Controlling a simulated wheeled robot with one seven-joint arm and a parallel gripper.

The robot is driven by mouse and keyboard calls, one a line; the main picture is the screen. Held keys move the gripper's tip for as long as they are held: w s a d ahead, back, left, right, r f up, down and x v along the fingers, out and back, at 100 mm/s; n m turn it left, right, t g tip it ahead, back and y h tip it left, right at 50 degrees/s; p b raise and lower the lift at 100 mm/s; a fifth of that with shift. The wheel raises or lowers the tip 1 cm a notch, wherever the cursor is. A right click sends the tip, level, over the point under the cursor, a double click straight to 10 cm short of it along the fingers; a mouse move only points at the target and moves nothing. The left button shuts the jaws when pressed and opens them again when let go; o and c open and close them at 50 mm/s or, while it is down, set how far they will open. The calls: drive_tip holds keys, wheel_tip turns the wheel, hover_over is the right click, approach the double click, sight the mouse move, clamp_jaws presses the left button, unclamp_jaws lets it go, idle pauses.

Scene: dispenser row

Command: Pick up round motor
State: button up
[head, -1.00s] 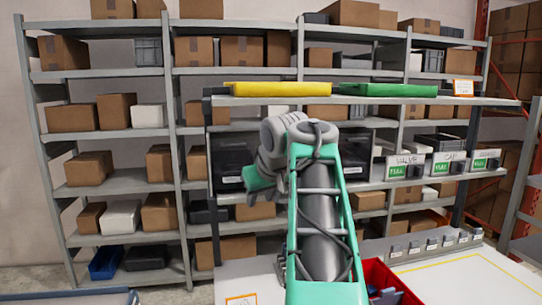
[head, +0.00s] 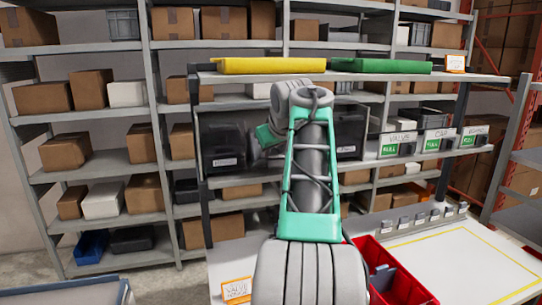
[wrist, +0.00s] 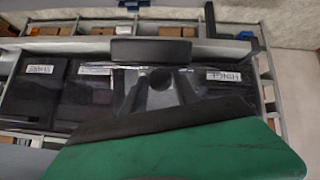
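I cannot make out a round motor in either view. My gripper (head: 265,136) is a green end partly hidden behind my arm in the head view, in front of the black dispenser bins (head: 224,146). In the wrist view, labelled black bins (wrist: 40,95) stand left and right, with a dark, glossy bin interior (wrist: 160,92) between them. A dark roundish shape (wrist: 160,77) shows there, too unclear to name. A green and black part of mine covers the bottom of that view.
A yellow tray (head: 270,66) and a green tray (head: 380,66) lie on the rack top. A red bin (head: 385,268) stands on the white table (head: 470,262) at right, which has bare room. Shelves with boxes fill the back.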

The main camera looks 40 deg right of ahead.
drive_tip(key=shift+w+d+f, duration=0.1)
drive_tip(key=shift+w+f, duration=0.05)
clamp_jaws()
idle(0.4)
